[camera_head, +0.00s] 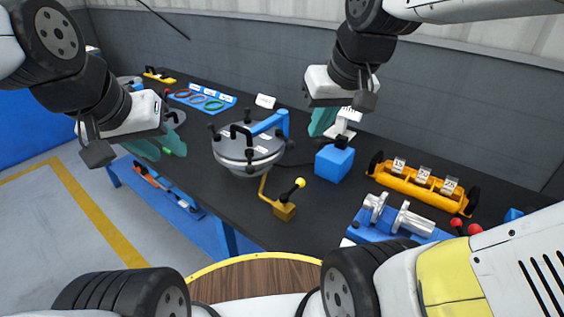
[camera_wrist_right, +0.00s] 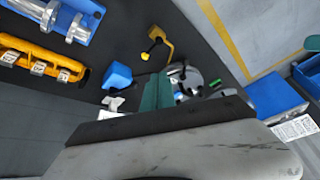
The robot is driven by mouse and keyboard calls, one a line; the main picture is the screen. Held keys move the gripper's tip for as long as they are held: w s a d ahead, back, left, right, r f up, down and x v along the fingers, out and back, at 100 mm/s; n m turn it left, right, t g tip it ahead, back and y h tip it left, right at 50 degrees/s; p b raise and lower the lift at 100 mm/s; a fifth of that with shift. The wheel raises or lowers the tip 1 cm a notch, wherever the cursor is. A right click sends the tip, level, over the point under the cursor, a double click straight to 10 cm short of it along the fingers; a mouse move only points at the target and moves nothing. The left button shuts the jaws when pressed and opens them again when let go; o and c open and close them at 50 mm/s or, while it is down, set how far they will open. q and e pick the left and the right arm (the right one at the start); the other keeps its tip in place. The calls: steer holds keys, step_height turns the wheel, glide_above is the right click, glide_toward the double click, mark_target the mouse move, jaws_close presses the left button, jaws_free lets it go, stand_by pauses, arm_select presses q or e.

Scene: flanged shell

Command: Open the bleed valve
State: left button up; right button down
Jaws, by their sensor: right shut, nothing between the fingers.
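The bleed valve appears to be the small yellow block (camera_head: 284,211) with a black lever and yellow ball tip, joined by a thin yellow pipe to the round grey flanged shell (camera_head: 247,167). It also shows in the right wrist view as a yellow fitting (camera_wrist_right: 158,42) with a black lever. My right gripper (camera_head: 322,122) is shut and empty, above the bench behind and to the right of the shell, apart from the valve. Its teal fingers (camera_wrist_right: 156,92) partly hide the shell in the wrist view. My left gripper (camera_head: 158,147) has its fingers apart and empty, left of the shell.
A blue block (camera_head: 334,163) stands right of the shell. A yellow rack (camera_head: 425,185) with labelled parts and a blue fixture with metal cylinders (camera_head: 398,222) lie further right. A blue tray with rings (camera_head: 202,97) is at the back left. The bench before the valve is clear.

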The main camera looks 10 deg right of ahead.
steer(key=w+a+f+n+g+h, duration=0.1)
steer(key=w+a+f+n+g, duration=0.15)
steer(key=w, duration=0.65)
steer(key=n+g, duration=0.1)
steer(key=n, duration=0.1)
glide_above(294, 188)
steer(key=s+a, duration=0.2)
step_height(294, 188, down, 3)
steer(key=w+a+f+n+g+h, duration=0.2)
steer(key=w+a+f+g, duration=0.1)
steer(key=w+f, duration=0.6)
step_height(294, 188, down, 3)
steer(key=shift+w+a+r+n+h, duration=0.15)
steer(key=shift+a+n+h, duration=0.15)
steer(key=shift+n, duration=0.05)
steer(key=shift+s+d+f, duration=0.75)
steer(key=shift+f, duration=1)
steer(key=shift+s+d+f, duration=0.7)
steer(key=shift+s+f, duration=0.05)
steer(key=shift+f, duration=1)
steer(key=shift+s+d+f, duration=0.75)
steer(key=shift+f, duration=1)
